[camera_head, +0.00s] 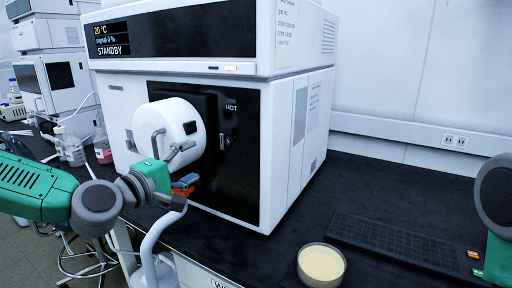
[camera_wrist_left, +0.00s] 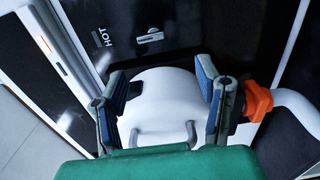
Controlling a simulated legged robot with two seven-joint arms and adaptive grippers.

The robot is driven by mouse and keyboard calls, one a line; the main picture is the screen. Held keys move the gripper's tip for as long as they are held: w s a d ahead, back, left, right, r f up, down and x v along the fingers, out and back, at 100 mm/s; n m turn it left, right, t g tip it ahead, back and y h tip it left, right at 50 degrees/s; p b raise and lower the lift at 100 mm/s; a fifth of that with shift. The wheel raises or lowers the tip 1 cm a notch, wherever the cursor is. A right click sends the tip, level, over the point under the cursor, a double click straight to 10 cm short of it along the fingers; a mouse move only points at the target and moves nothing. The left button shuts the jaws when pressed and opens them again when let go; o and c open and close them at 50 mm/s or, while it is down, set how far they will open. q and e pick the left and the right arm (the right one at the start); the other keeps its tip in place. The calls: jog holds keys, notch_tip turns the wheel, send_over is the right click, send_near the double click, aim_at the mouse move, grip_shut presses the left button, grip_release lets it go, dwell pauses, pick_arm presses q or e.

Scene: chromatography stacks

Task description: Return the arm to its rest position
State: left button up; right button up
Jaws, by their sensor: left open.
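My left arm (camera_head: 95,205) comes in from the left, green and grey, and reaches toward the front of the white instrument. My left gripper (camera_head: 184,168) is open in front of a white round drum with a handle (camera_head: 165,122). In the left wrist view the two blue-padded fingers (camera_wrist_left: 162,80) stand apart, with the drum (camera_wrist_left: 165,92) showing between and beyond them. I see nothing held, and I cannot tell whether a finger touches the drum. Part of my right arm (camera_head: 495,205) shows at the right edge; its gripper is out of view.
The instrument (camera_head: 205,75) has a black panel marked HOT and a STANDBY display. An orange piece (camera_head: 183,191) on a curved white post (camera_head: 155,240) is close below the gripper. A round dish (camera_head: 321,264) and a black keyboard (camera_head: 400,240) lie on the dark bench, clear between them and the instrument.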

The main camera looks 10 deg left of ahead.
pick_arm(q)
jog(key=s+d+f+m+g, duration=0.25)
jog(key=s+f, duration=0.25)
jog(key=f, duration=0.4)
jog(key=s+d+f+m+g, duration=0.25)
jog(key=s+f+g, duration=0.2)
jog(key=f, duration=0.55)
jog(key=s+d+f+m+g, duration=0.25)
jog(key=s+f, duration=0.35)
jog(key=f, duration=0.3)
jog(key=s+a+f+m+g+y, duration=0.3)
jog(key=s+a+f, duration=0.2)
jog(key=s, duration=0.5)
jog(key=s+a+f+m+g+y, duration=0.3)
jog(key=s+a+f, duration=0.3)
jog(key=s, duration=0.5)
jog(key=shift+f+m+g, duration=0.35)
jog(key=shift+f+m, duration=0.25)
jog(key=shift+m, duration=0.05)
